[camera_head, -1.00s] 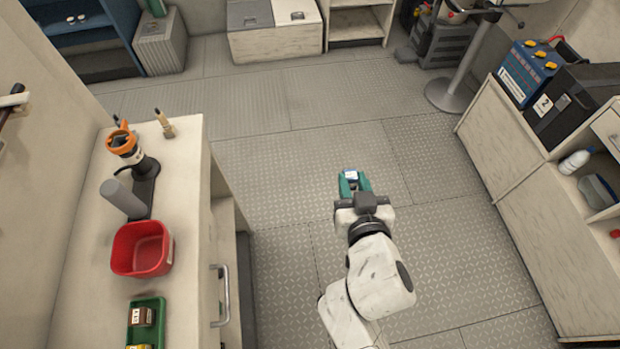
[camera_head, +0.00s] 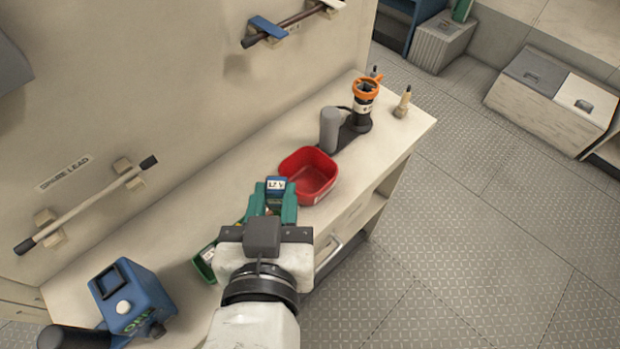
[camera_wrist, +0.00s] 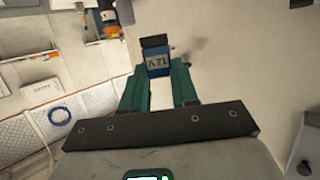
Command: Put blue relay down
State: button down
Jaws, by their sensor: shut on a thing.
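The blue relay (camera_head: 276,186) has a pale label reading 12 V. My gripper (camera_head: 272,204) is shut on it, with a green finger on each side. In the head view the relay shows in front of the bench top, close to the red bin. The wrist view shows the relay (camera_wrist: 156,62) between the fingertips of my gripper (camera_wrist: 160,80). Its height above the bench is hard to tell. A green tray (camera_head: 205,262) lies on the bench, mostly hidden behind my gripper.
A red bin (camera_head: 327,192) stands on the bench top (camera_head: 215,205). Behind it are a grey cylinder (camera_head: 329,128) and an orange-topped device (camera_head: 366,92). A blue machine (camera_head: 132,295) stands at the near left. A bar (camera_head: 85,205) is mounted on the wall. Floor at right is clear.

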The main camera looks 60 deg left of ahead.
jog(key=w+a+f, duration=0.3)
jog(key=w+a+f+p, duration=0.1)
jog(key=w+a+f, duration=0.2)
jog(key=f, duration=0.1)
jog(key=w+a+f, duration=0.3)
jog(key=f, duration=0.1)
jog(key=shift+a+f+p, duration=0.15)
jog(key=shift+f+p, duration=0.05)
jog(key=shift+p, duration=0.1)
jog(key=shift+w+f, duration=0.1)
jog(key=shift+f, duration=0.5)
jog(key=shift+f, duration=0.4)
jog(key=shift+f+b, duration=0.15)
jog(key=shift+b, duration=0.2)
